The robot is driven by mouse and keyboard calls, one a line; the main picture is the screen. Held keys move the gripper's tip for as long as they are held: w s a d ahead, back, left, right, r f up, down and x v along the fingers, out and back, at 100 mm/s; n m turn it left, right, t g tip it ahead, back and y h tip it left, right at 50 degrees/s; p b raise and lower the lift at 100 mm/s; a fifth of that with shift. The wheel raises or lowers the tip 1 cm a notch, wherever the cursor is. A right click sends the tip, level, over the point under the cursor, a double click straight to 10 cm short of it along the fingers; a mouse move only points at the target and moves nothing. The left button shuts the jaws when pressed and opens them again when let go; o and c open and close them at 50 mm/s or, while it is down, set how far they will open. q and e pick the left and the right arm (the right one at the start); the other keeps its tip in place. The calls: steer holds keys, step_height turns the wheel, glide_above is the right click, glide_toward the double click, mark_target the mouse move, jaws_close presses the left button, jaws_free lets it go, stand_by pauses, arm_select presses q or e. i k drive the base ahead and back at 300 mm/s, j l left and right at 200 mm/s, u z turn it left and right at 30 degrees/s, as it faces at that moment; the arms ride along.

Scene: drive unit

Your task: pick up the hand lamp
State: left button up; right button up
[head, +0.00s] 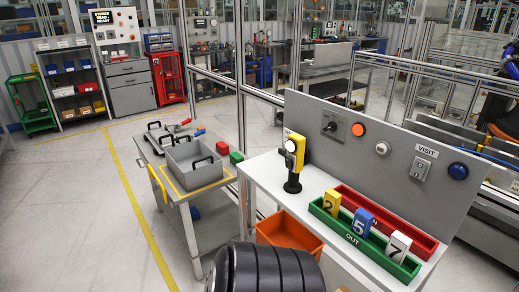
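The hand lamp (294,153) is yellow and black with a pale round face. It stands upright at the back left of the white worktop (271,179), in front of the grey panel. Its lower part is black and meets a dark base or holder on the worktop; I cannot tell how the two join. Nothing is touching it from my side. Neither of my grippers shows in the head view.
A green tray (340,229) and a red tray (411,229) with numbered blocks 2, 5 and 7 lie right of the lamp. The grey panel (385,133) carries switches and buttons. An orange bin (290,236) sits below the worktop edge. A grey cart (212,185) stands left.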

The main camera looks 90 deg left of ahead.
mark_target(296, 143)
steer(key=j+u, duration=0.1)
steer(key=u, duration=2.35)
steer(key=i+j+z, duration=0.15)
steer(key=j, duration=0.35)
steer(key=i+j+z, duration=0.1)
steer(key=j, duration=0.4)
steer(key=i+j+z, duration=0.15)
steer(key=j, duration=0.4)
steer(key=i+j+z, duration=0.1)
steer(key=j, duration=0.4)
steer(key=i+j+z, duration=0.15)
steer(key=j, duration=0.4)
